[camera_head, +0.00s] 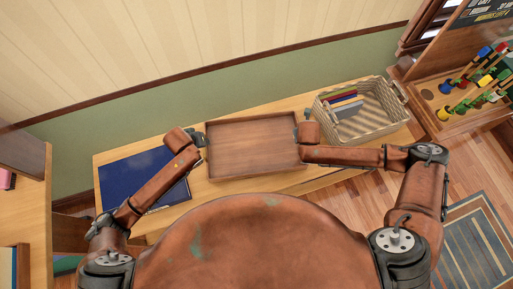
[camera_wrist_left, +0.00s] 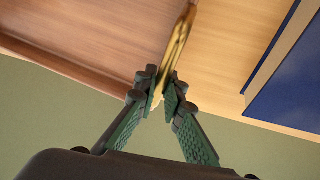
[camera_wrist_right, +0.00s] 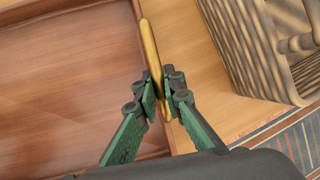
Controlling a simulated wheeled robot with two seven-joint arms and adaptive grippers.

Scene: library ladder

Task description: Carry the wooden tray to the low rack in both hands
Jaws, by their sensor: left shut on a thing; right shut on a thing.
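The wooden tray (camera_head: 251,146) is a brown, shallow, empty rectangle over the middle of the low wooden rack (camera_head: 118,159). I cannot tell whether it rests on the rack top or is held just above it. My left gripper (camera_wrist_left: 163,88) is shut on the brass handle (camera_wrist_left: 179,42) at the tray's left side. My right gripper (camera_wrist_right: 165,88) is shut on the brass handle (camera_wrist_right: 153,52) at its right side. The tray's floor also shows in the right wrist view (camera_wrist_right: 70,80). In the head view my wrists partly hide the handles.
A dark blue flat panel (camera_head: 125,181) lies on the rack left of the tray. A wicker basket (camera_head: 378,122) with several books stands close on the right. A stand with coloured mallets (camera_head: 465,95) is at the far right. The green wall (camera_head: 150,125) runs behind.

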